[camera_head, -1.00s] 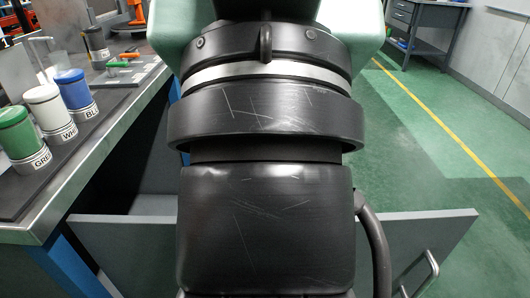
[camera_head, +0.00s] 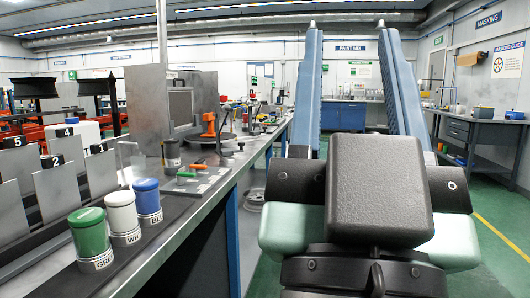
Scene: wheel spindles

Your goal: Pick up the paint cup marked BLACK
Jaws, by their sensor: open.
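Closer are a blue-lidded cup (camera_head: 147,196), a white-lidded cup (camera_head: 122,212) and a green-lidded cup (camera_head: 90,233), with labels partly showing BL, WH and GRE. My gripper (camera_head: 352,30) is raised to the right of the bench, its two long blue padded fingers spread apart and pointing up. Nothing shows between them. It is well away from the cups.
Numbered grey panels (camera_head: 58,195) stand left of the cups. The bench's metal edge (camera_head: 215,190) runs between my arm and the cups.

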